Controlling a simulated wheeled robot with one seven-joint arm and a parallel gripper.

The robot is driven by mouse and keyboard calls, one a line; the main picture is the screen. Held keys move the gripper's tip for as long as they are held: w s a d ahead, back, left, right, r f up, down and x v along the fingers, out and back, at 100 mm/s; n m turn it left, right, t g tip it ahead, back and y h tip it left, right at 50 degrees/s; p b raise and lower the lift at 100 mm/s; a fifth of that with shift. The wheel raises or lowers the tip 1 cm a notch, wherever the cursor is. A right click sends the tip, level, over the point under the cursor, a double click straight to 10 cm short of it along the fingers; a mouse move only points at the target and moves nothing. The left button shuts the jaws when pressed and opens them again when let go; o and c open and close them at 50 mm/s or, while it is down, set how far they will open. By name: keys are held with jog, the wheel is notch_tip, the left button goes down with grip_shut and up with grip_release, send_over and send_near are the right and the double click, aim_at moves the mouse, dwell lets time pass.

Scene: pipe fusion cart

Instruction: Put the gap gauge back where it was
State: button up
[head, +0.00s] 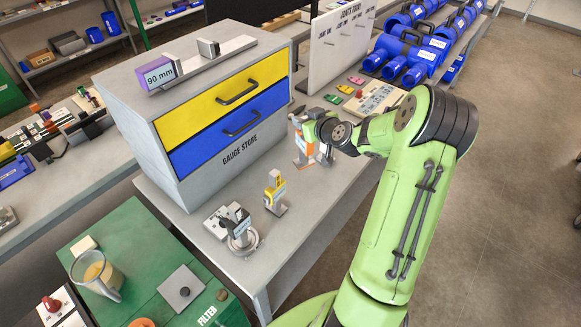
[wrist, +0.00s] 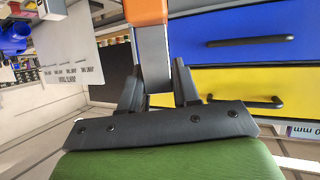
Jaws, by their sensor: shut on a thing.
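My gripper (head: 324,150) is shut on a gauge with an orange body (head: 303,146) and a grey bar, beside the right end of the gauge store. In the wrist view the grey bar (wrist: 153,55) sits between the two dark fingers (wrist: 157,80), with the orange part (wrist: 152,10) beyond. I cannot read a label on it or tell whether its foot touches the grey top. A yellow gauge (head: 274,188) stands upright on the grey top, apart from my gripper. A dark and silver gauge (head: 240,232) stands nearer the front corner.
The gauge store (head: 205,172) has a yellow drawer (head: 225,98) and a blue drawer (head: 228,135), both shut. A purple 90 mm block (head: 158,73) lies on top. A white panel (head: 338,45) stands behind. The grey top (head: 315,200) is clear in front of my gripper.

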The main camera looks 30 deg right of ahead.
aim_at(303, 144)
jog(key=shift+w+f, duration=0.1)
jog(key=shift+w, duration=0.2)
jog(key=f, duration=0.2)
jog(key=s+f, duration=0.1)
jog(key=f, duration=0.1)
jog(key=shift+s+f, duration=0.2)
jog(key=f, duration=0.4)
jog(key=shift+w+f, duration=0.35)
jog(key=shift+s, duration=0.15)
jog(key=shift+f, duration=0.1)
jog(key=o, duration=1)
